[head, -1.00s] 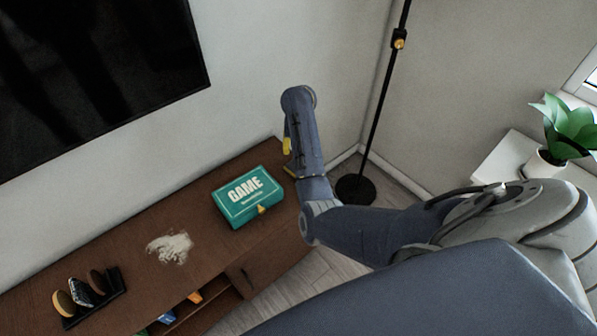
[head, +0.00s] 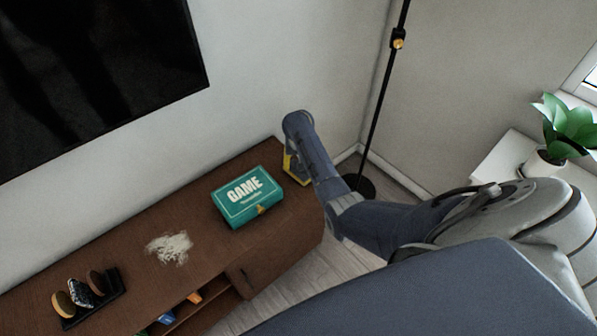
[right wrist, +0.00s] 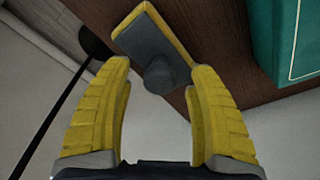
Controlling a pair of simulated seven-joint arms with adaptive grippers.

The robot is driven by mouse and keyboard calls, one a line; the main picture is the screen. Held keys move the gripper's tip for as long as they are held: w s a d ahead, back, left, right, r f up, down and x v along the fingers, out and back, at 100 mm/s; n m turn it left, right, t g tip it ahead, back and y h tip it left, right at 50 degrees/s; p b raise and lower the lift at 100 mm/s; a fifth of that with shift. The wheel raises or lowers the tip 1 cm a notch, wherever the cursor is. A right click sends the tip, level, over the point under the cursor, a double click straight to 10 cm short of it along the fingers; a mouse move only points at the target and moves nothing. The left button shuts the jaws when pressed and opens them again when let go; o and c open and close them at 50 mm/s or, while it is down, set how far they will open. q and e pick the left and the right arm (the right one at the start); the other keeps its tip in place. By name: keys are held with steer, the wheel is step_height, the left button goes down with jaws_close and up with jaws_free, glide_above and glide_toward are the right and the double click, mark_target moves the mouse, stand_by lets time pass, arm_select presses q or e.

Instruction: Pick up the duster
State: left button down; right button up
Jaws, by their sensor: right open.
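The duster (right wrist: 150,42) is a grey pad with a yellow edge and a round dark grey knob. It lies on the brown cabinet top (head: 130,225), near the right end. My right gripper (right wrist: 158,80) has two yellow fingers, which are open. In the right wrist view the knob shows between the fingertips, with a gap on each side. I cannot tell how far above the cabinet the fingertips are. In the head view my right arm largely hides this spot, and only some yellow shows beside it. My left gripper is not in view.
A teal game box (head: 247,197) lies just left of my right gripper. A pale powdery patch (head: 170,248) and a black rack (head: 95,300) with several round-topped items are farther left. A floor lamp (head: 372,110) stands behind the cabinet's right end. A wall screen hangs above.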

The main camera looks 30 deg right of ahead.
steer(key=shift+f, duration=0.4)
jaws_close()
